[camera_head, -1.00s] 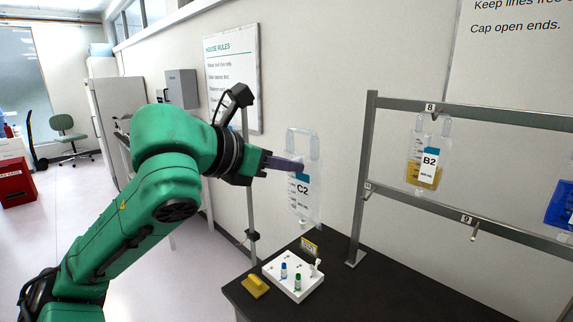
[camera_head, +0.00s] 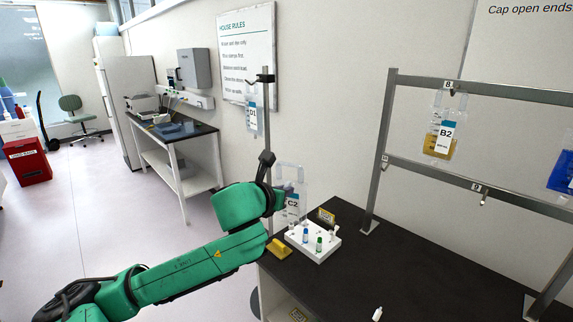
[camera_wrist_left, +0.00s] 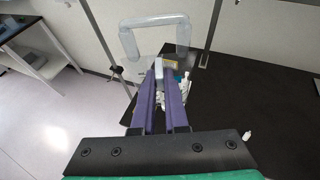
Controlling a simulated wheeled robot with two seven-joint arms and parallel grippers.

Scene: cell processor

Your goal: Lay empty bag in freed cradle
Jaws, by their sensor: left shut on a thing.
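A clear bag labelled C2 (camera_head: 292,206) hangs from my left gripper (camera_head: 286,190) at the table's left edge, behind the white vial rack. It looks empty. My left gripper is shut on it; in the left wrist view the purple fingers (camera_wrist_left: 163,80) close on the bag, whose clear looped frame (camera_wrist_left: 155,22) shows beyond them. The lower part of the bag is partly hidden. I cannot pick out the freed cradle with certainty; a blue-grey device (camera_head: 178,130) sits on the side bench. My right gripper is not in view.
A white rack (camera_head: 318,248) with vials and a yellow block (camera_head: 280,248) stand on the black table (camera_head: 420,270). A pole (camera_head: 267,120) holds bag D1 (camera_head: 252,115). A metal rail frame (camera_head: 386,150) carries bag B2 (camera_head: 440,135).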

